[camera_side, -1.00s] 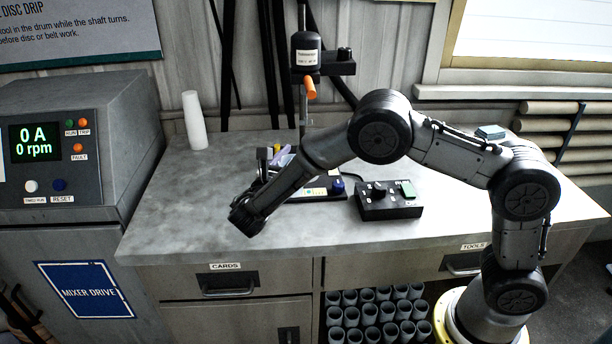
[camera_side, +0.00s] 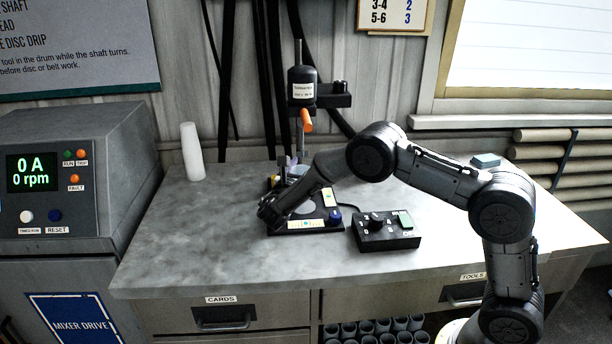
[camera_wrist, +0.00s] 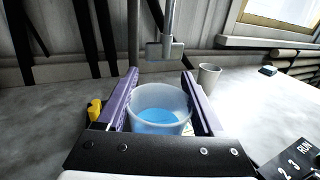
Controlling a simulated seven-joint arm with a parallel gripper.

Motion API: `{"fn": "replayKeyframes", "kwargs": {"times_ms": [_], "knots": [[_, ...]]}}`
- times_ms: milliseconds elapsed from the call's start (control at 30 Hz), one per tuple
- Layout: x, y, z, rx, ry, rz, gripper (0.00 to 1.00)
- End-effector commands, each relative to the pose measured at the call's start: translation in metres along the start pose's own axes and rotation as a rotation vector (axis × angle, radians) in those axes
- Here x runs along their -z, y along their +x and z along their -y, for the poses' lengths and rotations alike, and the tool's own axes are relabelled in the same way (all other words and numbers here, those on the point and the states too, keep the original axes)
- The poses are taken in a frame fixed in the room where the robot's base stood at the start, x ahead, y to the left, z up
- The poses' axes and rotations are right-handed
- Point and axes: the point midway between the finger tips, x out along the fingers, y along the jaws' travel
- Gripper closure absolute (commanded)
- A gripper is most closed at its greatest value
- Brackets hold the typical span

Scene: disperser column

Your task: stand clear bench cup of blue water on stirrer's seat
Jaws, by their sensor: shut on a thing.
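My gripper (camera_wrist: 160,100) has its two purple fingers shut on the clear cup (camera_wrist: 160,118), one finger on each side. The cup is upright and part full of blue water. In the side view my wrist (camera_side: 272,212) is low at the left edge of the stirrer's black base, and the cup cannot be made out clearly there. The stirrer's pale round seat (camera_side: 300,208) shows in front of my arm. The stirrer's motor (camera_side: 302,88) is above on a rod, and its shaft and paddle (camera_wrist: 165,48) are beyond the cup. The gap under the cup is hidden.
A black control box (camera_side: 386,231) stands right of the stirrer. A tall white cup or stack (camera_side: 193,152) stands at the back left. A pale cup (camera_wrist: 208,78) stands beyond my right finger. A yellow part (camera_wrist: 94,110) is beside my left finger. The bench's left front (camera_side: 190,255) is clear.

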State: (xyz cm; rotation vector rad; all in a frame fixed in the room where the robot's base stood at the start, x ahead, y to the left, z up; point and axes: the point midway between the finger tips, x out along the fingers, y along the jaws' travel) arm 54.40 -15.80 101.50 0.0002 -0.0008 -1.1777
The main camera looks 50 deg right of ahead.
Motion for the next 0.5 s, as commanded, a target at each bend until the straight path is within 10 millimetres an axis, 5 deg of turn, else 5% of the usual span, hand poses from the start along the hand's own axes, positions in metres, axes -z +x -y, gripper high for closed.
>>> {"fn": "replayKeyframes", "kwargs": {"times_ms": [233,500], "knots": [[0.004,0.014,0.0,-0.001,-0.001,0.0,1.0],[0.035,0.013,0.0,-0.001,-0.001,0.0,1.0]]}}
